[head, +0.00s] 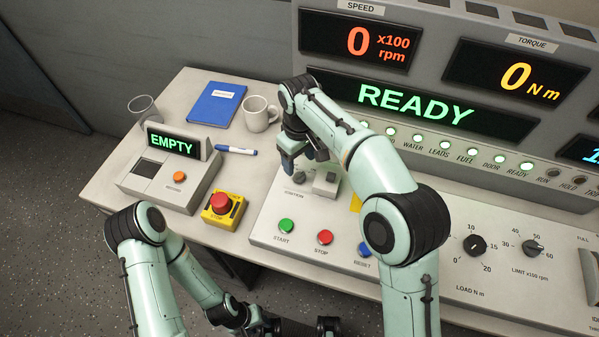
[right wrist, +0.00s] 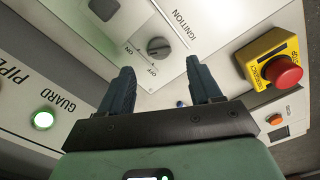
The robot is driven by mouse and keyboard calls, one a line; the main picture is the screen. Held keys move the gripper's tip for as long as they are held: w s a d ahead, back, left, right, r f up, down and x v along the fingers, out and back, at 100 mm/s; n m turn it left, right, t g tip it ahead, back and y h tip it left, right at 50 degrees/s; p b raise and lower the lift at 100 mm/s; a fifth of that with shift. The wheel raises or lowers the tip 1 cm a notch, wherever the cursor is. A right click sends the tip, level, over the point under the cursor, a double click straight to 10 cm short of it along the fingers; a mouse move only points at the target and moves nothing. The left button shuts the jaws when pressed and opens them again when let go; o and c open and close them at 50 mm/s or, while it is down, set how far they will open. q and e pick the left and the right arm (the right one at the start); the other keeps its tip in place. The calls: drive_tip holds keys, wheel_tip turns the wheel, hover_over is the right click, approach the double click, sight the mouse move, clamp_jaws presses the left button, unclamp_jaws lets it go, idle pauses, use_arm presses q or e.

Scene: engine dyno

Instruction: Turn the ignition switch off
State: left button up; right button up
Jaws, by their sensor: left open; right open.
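The ignition switch is a small dark rotary knob (right wrist: 158,48) with ON and OFF marks beside it on the pale panel. It also shows in the head view (head: 299,178), just below my right gripper. I cannot tell which mark the knob points to. My right gripper (head: 289,165) is open and empty, pointing down over the ignition area. In the right wrist view its two dark fingers (right wrist: 163,82) stand apart, with the knob beyond the gap between their tips. My left gripper (head: 283,326) shows only as dark parts at the bottom edge, away from the panel.
A yellow box with a red emergency stop button (head: 222,204) stands left of the panel. Green start (head: 286,226), red stop (head: 325,237) and blue reset (head: 364,249) buttons lie in front. A mug (head: 260,115) stands behind. The display (head: 415,104) reads READY.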

sight(300, 174)
wheel_tip(300, 174, down, 6)
drive_tip(key=shift+r+b, duration=0.1)
drive_tip(key=shift+b, duration=0.25)
drive_tip(key=c, duration=1.1)
